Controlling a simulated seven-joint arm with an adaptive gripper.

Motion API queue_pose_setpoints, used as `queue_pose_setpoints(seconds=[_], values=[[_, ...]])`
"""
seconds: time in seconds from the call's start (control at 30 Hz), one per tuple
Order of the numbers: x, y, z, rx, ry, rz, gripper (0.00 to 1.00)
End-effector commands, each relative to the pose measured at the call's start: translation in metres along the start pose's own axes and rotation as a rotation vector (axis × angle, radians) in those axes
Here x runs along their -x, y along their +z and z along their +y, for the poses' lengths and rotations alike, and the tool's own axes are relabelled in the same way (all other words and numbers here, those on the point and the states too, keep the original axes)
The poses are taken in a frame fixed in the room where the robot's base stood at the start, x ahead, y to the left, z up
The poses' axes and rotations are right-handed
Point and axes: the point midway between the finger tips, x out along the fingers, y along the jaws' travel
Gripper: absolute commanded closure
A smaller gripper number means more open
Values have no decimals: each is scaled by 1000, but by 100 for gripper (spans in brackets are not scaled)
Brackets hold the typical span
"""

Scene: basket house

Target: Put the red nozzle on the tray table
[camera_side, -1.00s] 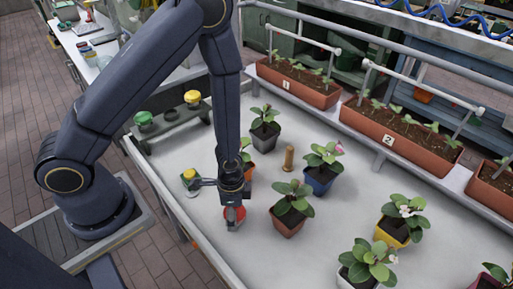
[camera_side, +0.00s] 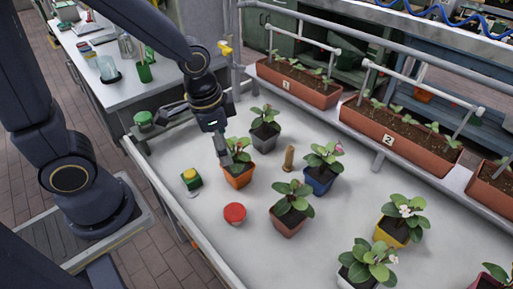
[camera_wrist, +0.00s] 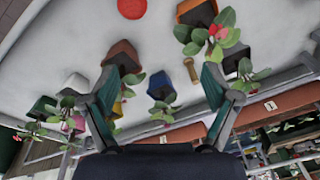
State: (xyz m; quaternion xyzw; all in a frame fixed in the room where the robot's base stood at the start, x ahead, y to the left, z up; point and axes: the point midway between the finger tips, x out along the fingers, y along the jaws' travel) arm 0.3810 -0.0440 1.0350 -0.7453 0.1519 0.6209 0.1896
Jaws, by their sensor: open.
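The red nozzle (camera_side: 234,212) shows as a red round-topped piece on the bare pale surface of the tray table (camera_side: 340,212), left of the potted plants. In the wrist view it is a red disc (camera_wrist: 131,8) at the top edge, with nothing touching it. My gripper (camera_side: 223,150) is raised, behind the nozzle and close to the plant in the orange pot. In the wrist view my gripper (camera_wrist: 160,88) has its fingers wide apart with nothing held between them.
An orange pot (camera_side: 238,180), a brown pot (camera_side: 287,223) and a blue pot (camera_side: 319,185) hold plants near the nozzle. A yellow-green piece (camera_side: 192,180) lies to its left. A wooden peg (camera_side: 289,158) stands among the pots. The front left surface is clear.

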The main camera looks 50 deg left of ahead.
Motion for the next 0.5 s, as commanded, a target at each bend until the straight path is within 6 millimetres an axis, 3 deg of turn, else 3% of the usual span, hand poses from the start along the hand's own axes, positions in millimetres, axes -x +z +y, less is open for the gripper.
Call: queue_pose_setpoints(seconds=[0.03, 0.2, 0.33, 0.5], values=[[29, 3, -10, 78, -27, 56, 13], [98, 29, -22, 309, -64, 188, 13], [128, 49, -21, 423, -70, 261, 13], [143, 61, -19, 486, -66, 301, 13]])
